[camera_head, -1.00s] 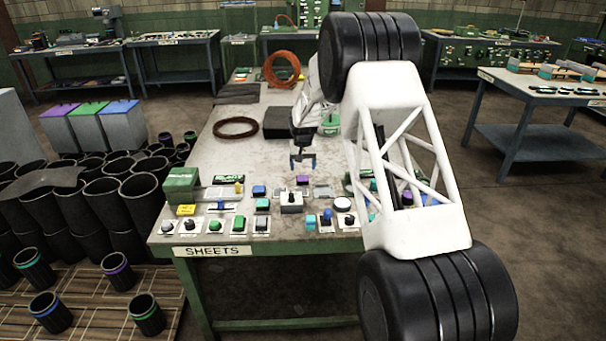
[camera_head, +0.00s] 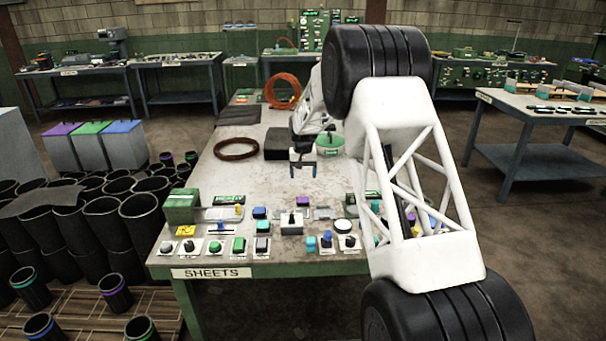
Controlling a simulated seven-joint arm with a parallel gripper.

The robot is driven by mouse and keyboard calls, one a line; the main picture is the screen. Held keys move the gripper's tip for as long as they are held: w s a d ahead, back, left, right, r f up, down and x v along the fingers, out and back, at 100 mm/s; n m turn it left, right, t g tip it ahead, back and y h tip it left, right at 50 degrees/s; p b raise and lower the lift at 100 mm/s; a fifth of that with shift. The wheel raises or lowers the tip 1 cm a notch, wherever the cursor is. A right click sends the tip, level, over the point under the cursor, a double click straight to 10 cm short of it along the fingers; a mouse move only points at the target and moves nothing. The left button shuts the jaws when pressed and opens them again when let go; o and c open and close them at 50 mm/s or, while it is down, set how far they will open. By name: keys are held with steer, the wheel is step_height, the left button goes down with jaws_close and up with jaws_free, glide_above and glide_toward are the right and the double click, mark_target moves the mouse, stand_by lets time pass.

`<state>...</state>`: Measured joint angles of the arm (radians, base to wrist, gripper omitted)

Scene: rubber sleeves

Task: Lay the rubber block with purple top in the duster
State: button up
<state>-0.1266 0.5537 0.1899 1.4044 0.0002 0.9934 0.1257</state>
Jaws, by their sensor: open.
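The small block with a purple top (camera_head: 303,201) sits on the workbench, in the back row of small parts. My gripper (camera_head: 303,171) points down with its two blue-tipped fingers apart and nothing between them. In the picture it is above the block, clear of it; its exact height is hard to judge. A round green tub (camera_head: 331,147) stands behind and right of my gripper, partly hidden by my arm. It may be the duster, but I cannot tell for sure.
Several coloured buttons and switches (camera_head: 240,245) crowd the bench's front edge. The left-middle bench top (camera_head: 240,180) is clear. My large arm hides the right side.

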steer(key=shift+r, duration=0.1)
stand_by(0.3)
steer(key=s+d+r, duration=0.3)
steer(key=s+r, duration=0.4)
steer(key=s, duration=0.3)
steer(key=s+d+r+t, duration=0.1)
steer(key=s+d+r, duration=0.2)
steer(key=s+r, duration=0.55)
steer(key=s+d+r, duration=0.2)
steer(key=s+r, duration=0.4)
steer(key=s, duration=0.6)
steer(key=s+d+f, duration=0.1)
steer(key=s+d, duration=0.1)
steer(key=s, duration=1.7)
steer(key=s+d+f+t, duration=0.1)
steer(key=s+d, duration=0.2)
steer(key=s, duration=1.6)
steer(key=shift+s+f+t, duration=0.2)
steer(key=shift+f+t, duration=0.1)
steer(key=shift+f, duration=0.1)
steer(key=shift+o, duration=0.5)
